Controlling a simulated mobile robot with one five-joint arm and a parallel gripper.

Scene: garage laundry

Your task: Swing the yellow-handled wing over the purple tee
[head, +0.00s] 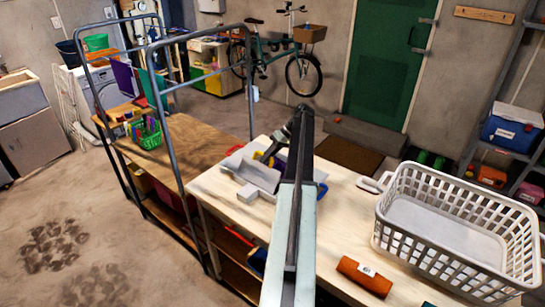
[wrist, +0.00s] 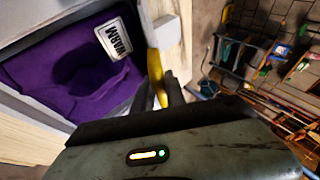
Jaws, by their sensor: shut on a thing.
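The purple tee (wrist: 75,75) lies flat in the wrist view, with a white "WARM" label (wrist: 114,38) near its upper right. In the head view only a bit of purple shows beside my arm. The yellow handle (wrist: 153,72) stands at the tee's right side, between the fingertips of my gripper (wrist: 167,92), which is shut on it. In the head view the grey folding board (head: 258,174) lies on the pale table, partly hidden by my arm. How far the yellow-handled wing is raised cannot be told.
A white laundry basket (head: 455,225) stands on the table's right. A rolled orange cloth (head: 364,277) lies in front of it. A small white block (head: 247,193) sits by the board's front edge. A metal rack frame (head: 184,170) rises at the table's left.

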